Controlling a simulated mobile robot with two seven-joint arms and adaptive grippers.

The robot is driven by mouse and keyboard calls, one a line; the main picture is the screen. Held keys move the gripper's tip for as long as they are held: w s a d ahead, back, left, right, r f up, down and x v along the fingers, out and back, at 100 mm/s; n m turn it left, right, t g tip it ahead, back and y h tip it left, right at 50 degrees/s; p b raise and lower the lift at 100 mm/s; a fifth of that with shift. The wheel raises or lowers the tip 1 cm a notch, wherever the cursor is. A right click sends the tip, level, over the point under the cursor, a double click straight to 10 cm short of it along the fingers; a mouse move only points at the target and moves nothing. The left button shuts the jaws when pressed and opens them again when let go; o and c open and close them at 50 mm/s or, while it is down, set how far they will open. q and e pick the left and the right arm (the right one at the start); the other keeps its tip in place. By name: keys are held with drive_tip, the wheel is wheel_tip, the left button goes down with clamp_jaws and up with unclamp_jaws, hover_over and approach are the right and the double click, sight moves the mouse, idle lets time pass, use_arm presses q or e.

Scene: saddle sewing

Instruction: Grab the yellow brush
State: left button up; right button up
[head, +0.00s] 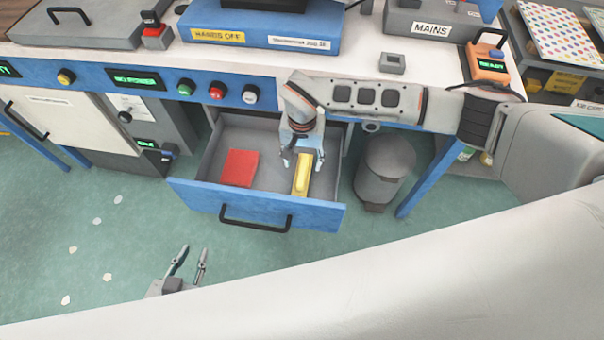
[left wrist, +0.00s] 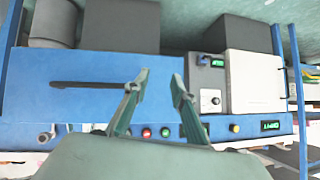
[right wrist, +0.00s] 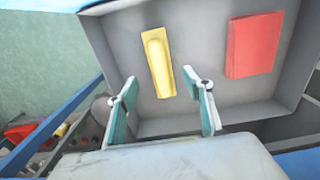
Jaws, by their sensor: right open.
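The yellow brush (head: 302,182) lies in the right part of the open drawer (head: 262,212). It also shows in the right wrist view (right wrist: 158,62), lying lengthwise on the drawer's grey floor. My right gripper (head: 303,161) is open and empty, reaching down into the drawer near the brush's far end.
A red flat block (head: 240,167) lies in the drawer, left of the brush. The drawer walls surround both things, and the worktop (head: 262,66) overhangs at the back. A grey bin (head: 384,170) stands right of the drawer.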

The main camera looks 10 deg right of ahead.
sight(302, 172)
wheel_tip(302, 172, down, 3)
drive_tip(key=shift+s+r, duration=0.1)
drive_tip(key=shift+f+b, duration=0.3)
drive_tip(key=shift+f, duration=0.3)
wheel_tip(302, 172, down, 4)
drive_tip(key=shift+f+b, duration=0.25)
drive_tip(key=shift+b, duration=0.35)
drive_tip(key=shift+f, duration=0.1)
use_arm(q)
drive_tip(key=shift+a+f, duration=0.1)
drive_tip(key=shift+f, duration=0.5)
use_arm(e)
drive_tip(key=c, duration=1.3)
